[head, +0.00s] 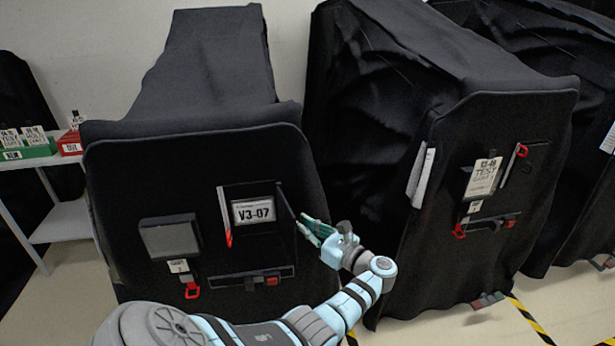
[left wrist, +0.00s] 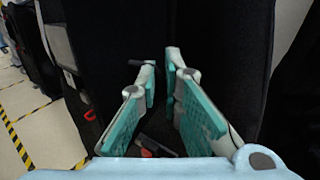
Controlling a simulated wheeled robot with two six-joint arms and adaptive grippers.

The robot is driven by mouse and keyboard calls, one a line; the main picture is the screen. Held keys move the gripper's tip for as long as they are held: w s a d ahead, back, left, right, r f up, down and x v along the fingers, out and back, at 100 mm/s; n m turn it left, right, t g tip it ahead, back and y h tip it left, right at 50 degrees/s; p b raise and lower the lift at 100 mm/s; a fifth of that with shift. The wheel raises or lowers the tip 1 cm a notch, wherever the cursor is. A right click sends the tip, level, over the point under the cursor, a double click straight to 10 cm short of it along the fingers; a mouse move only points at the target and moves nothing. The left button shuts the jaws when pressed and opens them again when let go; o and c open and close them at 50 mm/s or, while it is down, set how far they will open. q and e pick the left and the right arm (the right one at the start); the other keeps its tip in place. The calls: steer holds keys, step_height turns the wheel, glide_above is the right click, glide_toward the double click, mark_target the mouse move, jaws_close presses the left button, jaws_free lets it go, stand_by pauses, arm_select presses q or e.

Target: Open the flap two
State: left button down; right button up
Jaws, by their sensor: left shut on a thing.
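The left covered cart has a dark front panel with a flap (head: 285,207) standing swung out at the right side of a recess. Inside the recess is a white label (head: 253,210) reading V3-07. My left gripper (head: 304,227) is at the outer edge of this flap, shut on it. In the left wrist view its green-padded fingers (left wrist: 161,68) point at dark surfaces, and the held edge between them is hard to make out. A second, grey flap (head: 169,237) lies closed at the panel's left, with a small tag and red latch below. My right gripper is not in view.
A red-ended strip (head: 225,216) is at the recess's left, and a dark slot with a red piece (head: 250,283) lies below. Another covered cart (head: 478,200) stands right. A shelf (head: 62,222) with boxes is far left. Striped tape marks the floor.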

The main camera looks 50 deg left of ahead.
arm_select(q)
steer(key=shift+a+r, duration=0.15)
steer(key=shift+r, duration=0.1)
steer(key=c, duration=1.8)
jaws_free()
steer(key=shift+s+a+f, duration=0.1)
steer(key=shift+a, duration=0.05)
steer(key=shift+o, duration=0.2)
steer(key=shift+a+f, duration=0.1)
steer(key=shift+f, duration=0.05)
steer(key=w+d, duration=0.1)
steer(key=d, duration=1.1)
